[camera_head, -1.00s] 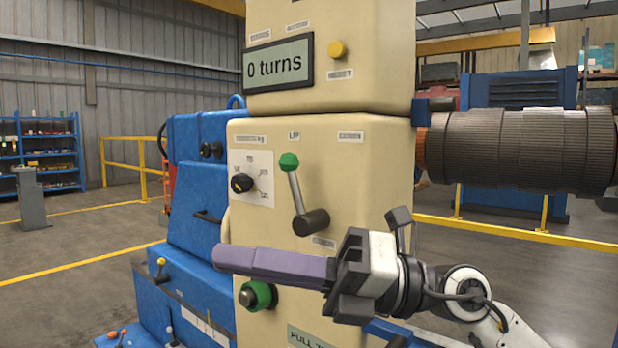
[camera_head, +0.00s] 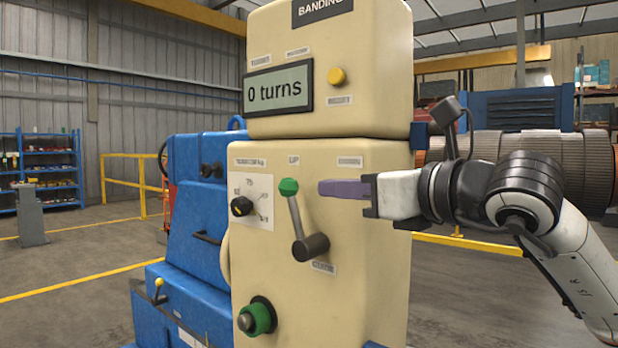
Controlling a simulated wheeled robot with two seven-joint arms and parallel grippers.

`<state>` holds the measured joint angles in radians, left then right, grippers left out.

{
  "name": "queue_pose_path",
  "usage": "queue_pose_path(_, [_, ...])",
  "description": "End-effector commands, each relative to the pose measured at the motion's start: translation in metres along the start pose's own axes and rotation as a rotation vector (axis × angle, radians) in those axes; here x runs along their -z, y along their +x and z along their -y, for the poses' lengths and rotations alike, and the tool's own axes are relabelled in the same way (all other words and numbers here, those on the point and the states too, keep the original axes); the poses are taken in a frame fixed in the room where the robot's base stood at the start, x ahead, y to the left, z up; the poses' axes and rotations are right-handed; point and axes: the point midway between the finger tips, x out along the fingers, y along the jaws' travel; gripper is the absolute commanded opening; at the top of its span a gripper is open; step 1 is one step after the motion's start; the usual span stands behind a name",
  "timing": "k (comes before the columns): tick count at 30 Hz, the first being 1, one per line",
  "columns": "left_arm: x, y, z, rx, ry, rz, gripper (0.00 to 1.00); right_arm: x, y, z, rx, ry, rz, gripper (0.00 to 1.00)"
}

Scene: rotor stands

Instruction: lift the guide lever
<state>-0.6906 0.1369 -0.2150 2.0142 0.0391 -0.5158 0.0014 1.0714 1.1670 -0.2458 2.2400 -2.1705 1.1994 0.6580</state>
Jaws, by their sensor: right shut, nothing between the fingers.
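The guide lever is on the front of the cream machine cabinet (camera_head: 340,235). It has a green knob (camera_head: 289,187), a grey arm (camera_head: 295,215) and a dark round pivot (camera_head: 311,247). The lever points up and slightly left from its pivot, with the knob below a small label reading "UP". My right gripper (camera_head: 322,188) comes in from the right with its purple fingers shut and empty. Its tips are a little to the right of the green knob at about the same height, apart from it in the picture. My left gripper is out of view.
A display (camera_head: 279,90) reads "0 turns", with a yellow button (camera_head: 336,76) beside it. A black dial (camera_head: 242,206) is left of the lever, and a green-ringed button (camera_head: 257,317) is below. A large ribbed rotor (camera_head: 590,165) lies behind my right arm.

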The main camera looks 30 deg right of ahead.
Motion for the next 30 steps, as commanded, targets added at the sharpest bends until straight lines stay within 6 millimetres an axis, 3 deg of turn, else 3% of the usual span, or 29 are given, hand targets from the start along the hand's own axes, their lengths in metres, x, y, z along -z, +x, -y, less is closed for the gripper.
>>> queue_pose_path(3, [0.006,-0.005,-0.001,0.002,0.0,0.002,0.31,-0.002,0.026,-0.001,-0.003,0.002,-0.002,0.0])
queue_pose_path(10, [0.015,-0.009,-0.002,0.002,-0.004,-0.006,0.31,-0.001,0.057,-0.001,-0.004,0.001,-0.001,0.0])
queue_pose_path(24, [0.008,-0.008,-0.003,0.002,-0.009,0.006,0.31,0.001,0.066,-0.001,-0.003,-0.001,-0.001,0.0])
queue_pose_path(30, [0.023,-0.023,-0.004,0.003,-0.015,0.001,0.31,-0.008,0.074,-0.003,-0.004,-0.011,-0.071,0.0])
